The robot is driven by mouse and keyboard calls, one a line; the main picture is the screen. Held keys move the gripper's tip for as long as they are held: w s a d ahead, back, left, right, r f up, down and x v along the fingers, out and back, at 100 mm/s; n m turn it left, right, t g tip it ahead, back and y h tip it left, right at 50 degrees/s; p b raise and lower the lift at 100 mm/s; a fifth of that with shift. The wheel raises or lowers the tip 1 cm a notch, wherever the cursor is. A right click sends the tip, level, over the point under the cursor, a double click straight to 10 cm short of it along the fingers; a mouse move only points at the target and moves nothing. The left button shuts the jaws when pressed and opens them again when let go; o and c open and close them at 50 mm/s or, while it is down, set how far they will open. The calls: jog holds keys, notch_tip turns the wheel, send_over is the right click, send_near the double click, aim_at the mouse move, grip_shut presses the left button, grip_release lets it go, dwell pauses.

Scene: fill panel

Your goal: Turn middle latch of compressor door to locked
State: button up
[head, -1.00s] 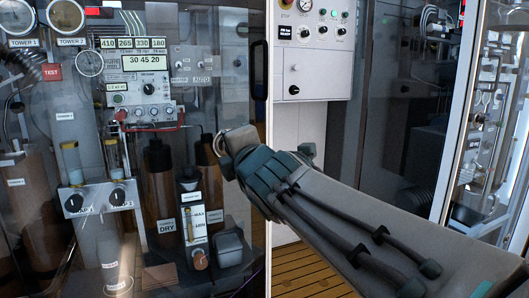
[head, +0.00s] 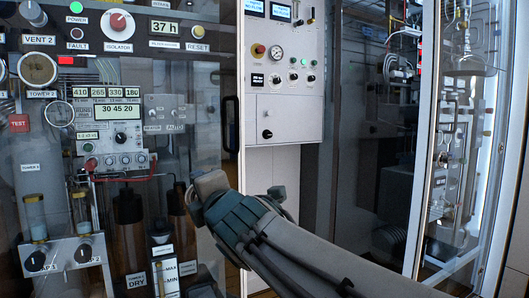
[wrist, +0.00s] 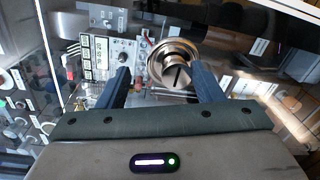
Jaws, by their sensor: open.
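The latch (wrist: 176,62) is a round metal knob in a broad ring, with a dark slot running roughly up and down in the wrist view. It sits on the clear compressor door. My gripper (wrist: 160,70) is open, its two blue fingers on either side of the knob's lower part in the picture. I cannot tell whether they touch it. In the head view, my gripper (head: 207,188) is at the door's right part, and only a thin curved edge of the latch (head: 189,196) shows beside it. The fingertips are hidden there.
Behind the door glass are gauges, a display panel (head: 108,108) and bottles. A black vertical door handle (head: 231,124) stands above my gripper. A white control cabinet (head: 284,80) is to its right, then a glass-fronted enclosure (head: 432,150).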

jog(key=shift+o, duration=0.3)
notch_tip(320, 180, up, 3)
jog(key=shift+r+y+p, duration=0.2)
jog(key=shift+y+p, duration=0.1)
jog(key=shift+p, duration=0.25)
jog(key=d+r+p, duration=0.2)
jog(key=d+p, duration=0.1)
jog(key=shift+s+d, duration=0.1)
jog(key=shift+s, duration=0.05)
jog(key=shift+c, duration=0.3)
jog(key=d+r+p, duration=0.4)
jog(key=d+p, duration=0.4)
jog(key=shift+d, duration=0.3)
jog(key=shift+f, duration=0.1)
